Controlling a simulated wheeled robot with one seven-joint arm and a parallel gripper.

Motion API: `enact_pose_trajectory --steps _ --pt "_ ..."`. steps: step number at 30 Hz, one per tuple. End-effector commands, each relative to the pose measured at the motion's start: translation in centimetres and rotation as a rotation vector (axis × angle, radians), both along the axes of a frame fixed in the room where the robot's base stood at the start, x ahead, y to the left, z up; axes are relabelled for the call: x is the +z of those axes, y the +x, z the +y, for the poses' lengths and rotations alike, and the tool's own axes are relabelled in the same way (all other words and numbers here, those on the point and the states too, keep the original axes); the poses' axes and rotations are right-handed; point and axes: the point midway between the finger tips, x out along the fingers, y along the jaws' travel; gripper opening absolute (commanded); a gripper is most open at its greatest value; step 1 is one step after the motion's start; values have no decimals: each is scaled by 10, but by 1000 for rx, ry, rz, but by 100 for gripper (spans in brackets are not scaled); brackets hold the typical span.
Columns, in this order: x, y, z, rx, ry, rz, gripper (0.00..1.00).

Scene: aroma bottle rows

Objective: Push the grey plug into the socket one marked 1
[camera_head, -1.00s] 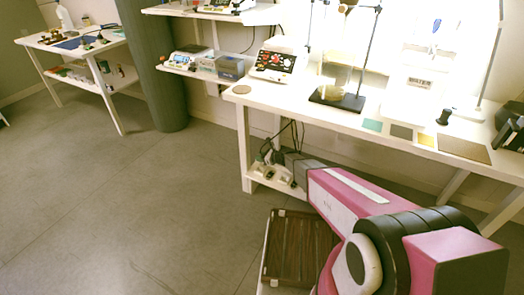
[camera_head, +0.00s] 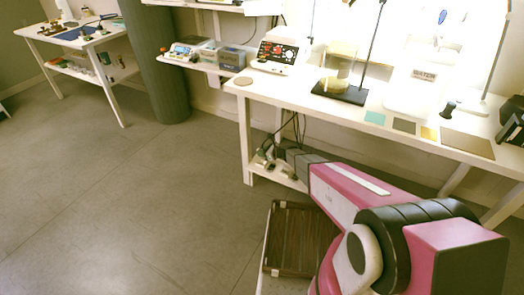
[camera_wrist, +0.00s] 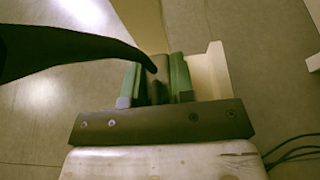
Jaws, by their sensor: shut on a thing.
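My gripper (camera_wrist: 157,72) shows in the wrist view with two green fingers. It is shut on a dark grey piece (camera_wrist: 158,93), which seems to be the grey plug; its front end is hard to see. A thick black curved band (camera_wrist: 80,47) runs in from the left and ends at the fingers. In the head view my arm reaches to the lower shelf under the long table, and its end is small and dark there. No socket or mark 1 can be made out in either view.
The lower shelf (camera_head: 262,172) carries small items and dark cables. A long white table (camera_head: 290,92) stands above it, with a panel of red knobs (camera_head: 277,54) and a stand (camera_head: 340,92). A brown slatted crate (camera_head: 300,240) is below. The floor at left is clear.

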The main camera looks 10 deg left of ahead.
Motion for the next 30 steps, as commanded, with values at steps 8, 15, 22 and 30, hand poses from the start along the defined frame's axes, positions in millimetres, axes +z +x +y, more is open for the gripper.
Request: enact_pose_trajectory --steps 8,15,22,30 --pt "-23 1 0 0 0 0 0" --pt "-31 0 0 0 0 0 0" --pt "-31 0 0 0 0 0 0" --pt "-31 0 0 0 0 0 0"
